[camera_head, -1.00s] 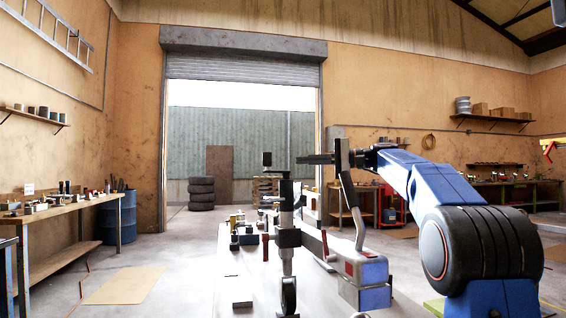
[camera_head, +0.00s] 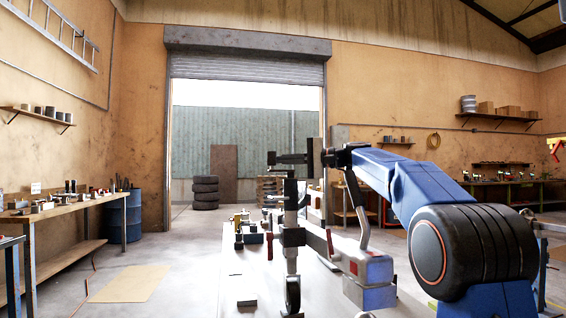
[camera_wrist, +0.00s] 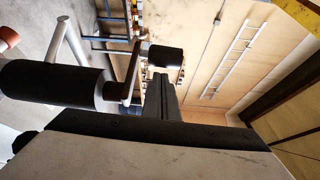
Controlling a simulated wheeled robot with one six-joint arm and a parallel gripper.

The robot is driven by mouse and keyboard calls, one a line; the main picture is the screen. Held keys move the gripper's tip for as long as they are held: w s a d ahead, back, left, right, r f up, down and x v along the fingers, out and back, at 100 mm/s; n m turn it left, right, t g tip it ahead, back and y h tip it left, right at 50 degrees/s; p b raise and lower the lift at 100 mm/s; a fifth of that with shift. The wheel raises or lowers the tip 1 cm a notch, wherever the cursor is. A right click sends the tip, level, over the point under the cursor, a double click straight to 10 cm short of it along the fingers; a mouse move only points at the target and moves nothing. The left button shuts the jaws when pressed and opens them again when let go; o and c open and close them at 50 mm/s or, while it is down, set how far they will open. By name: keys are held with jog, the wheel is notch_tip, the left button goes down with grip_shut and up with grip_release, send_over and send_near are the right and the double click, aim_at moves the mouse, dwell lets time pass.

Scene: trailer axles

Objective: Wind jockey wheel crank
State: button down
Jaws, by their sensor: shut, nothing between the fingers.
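The jockey wheel post (camera_head: 291,215) stands upright near the middle of the head view, with its small dark wheel (camera_head: 292,293) at the bottom. The crank grip (camera_head: 272,158) is a short black upright piece at the top, left of the post. In the wrist view the grip (camera_wrist: 166,56) sits at the outer end of a grey crank arm (camera_wrist: 130,70). The dark top of the post (camera_wrist: 50,84) fills the left there. My gripper (camera_head: 281,158) is shut and empty, with its fingertips (camera_wrist: 161,82) right at the grip; I cannot tell whether they touch.
A bent grey lever (camera_head: 359,212) rises above a red and grey coupling block (camera_head: 368,267) below my arm. Small tools lie behind the post. A workbench (camera_head: 70,213) and blue drum (camera_head: 122,216) stand at left. Stacked tyres (camera_head: 205,192) are by the open door. The left floor is mostly clear.

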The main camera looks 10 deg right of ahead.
jog(key=shift+s, duration=0.55)
jog(key=shift+n+g, duration=0.3)
jog(key=shift+g, duration=0.1)
jog(key=shift+s+a+r+n+g+y, duration=0.1)
jog(key=shift+s+n+g+y, duration=0.1)
jog(key=shift+n+g+y, duration=0.4)
jog(key=shift+s+n+g+y, duration=0.2)
jog(key=shift+n+g, duration=0.2)
jog(key=shift+g, duration=0.4)
jog(key=shift+s, duration=0.6)
